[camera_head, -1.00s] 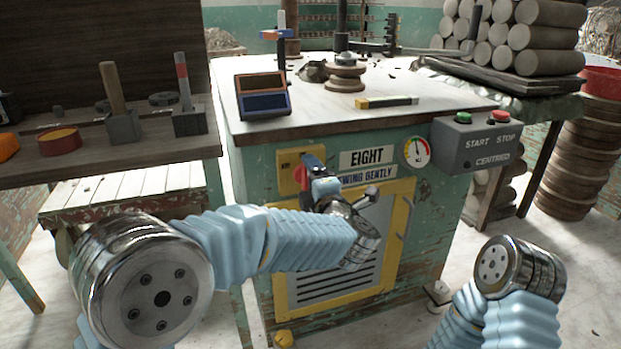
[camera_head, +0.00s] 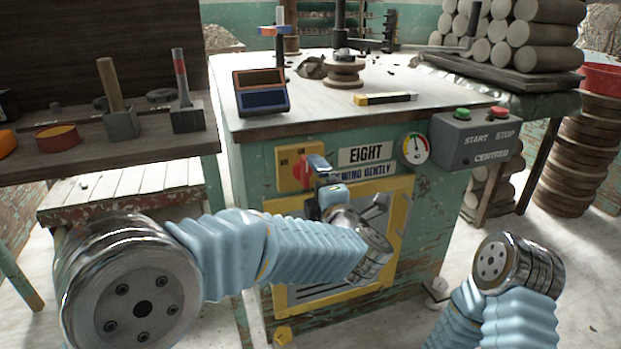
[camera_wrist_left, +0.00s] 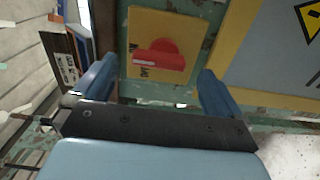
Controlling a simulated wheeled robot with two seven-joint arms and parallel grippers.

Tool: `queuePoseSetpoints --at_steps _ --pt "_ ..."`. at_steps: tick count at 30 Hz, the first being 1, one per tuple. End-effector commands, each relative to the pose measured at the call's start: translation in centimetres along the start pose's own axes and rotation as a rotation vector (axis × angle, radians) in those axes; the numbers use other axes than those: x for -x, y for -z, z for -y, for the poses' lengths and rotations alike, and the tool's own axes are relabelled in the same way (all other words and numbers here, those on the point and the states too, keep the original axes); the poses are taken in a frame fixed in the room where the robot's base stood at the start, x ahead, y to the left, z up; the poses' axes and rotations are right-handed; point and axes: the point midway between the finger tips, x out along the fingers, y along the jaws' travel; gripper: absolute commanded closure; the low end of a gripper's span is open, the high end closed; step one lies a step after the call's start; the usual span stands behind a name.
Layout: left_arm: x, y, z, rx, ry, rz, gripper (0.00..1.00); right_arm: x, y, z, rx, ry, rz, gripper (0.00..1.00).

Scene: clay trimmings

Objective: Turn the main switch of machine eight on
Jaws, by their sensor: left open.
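Machine eight is the green cabinet (camera_head: 258,163) with the EIGHT sign (camera_head: 365,153). Its main switch is a red knob (camera_head: 299,171) on a yellow plate (camera_head: 286,184), left of the sign. In the left wrist view the red knob (camera_wrist_left: 160,56) shows a raised bar lying nearly crosswise on the yellow plate (camera_wrist_left: 150,22). My right gripper is out of view.
A grey box (camera_head: 473,142) with green and red buttons and a gauge (camera_head: 414,149) are right of the sign. Tools stand on the wooden bench (camera_head: 70,165) at left.

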Motion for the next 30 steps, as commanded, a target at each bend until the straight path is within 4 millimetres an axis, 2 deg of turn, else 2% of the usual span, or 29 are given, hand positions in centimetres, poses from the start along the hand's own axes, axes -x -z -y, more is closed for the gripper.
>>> queuePoseSetpoints --at_steps 1,6,9,14,26,29,30 --pt "1.3 -0.1 0.0 -0.001 -0.001 0.005 0.00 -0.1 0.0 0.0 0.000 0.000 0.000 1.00" --pt "5.5 -0.1 0.1 -0.001 0.000 0.004 0.00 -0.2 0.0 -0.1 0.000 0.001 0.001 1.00" --pt "7.5 0.0 0.1 0.000 0.000 0.004 0.00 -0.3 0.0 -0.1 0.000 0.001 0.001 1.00" --pt "9.3 0.0 0.1 0.000 0.000 0.002 0.00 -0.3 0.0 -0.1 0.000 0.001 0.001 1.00" --pt "9.7 0.0 0.1 -0.005 0.001 0.001 0.00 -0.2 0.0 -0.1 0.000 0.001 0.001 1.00" --pt "8.3 0.1 1.3 -0.063 0.012 0.023 0.00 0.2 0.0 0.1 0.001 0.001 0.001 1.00" --pt "7.1 0.1 2.4 -0.114 0.024 0.046 0.00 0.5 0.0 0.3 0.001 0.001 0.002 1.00"
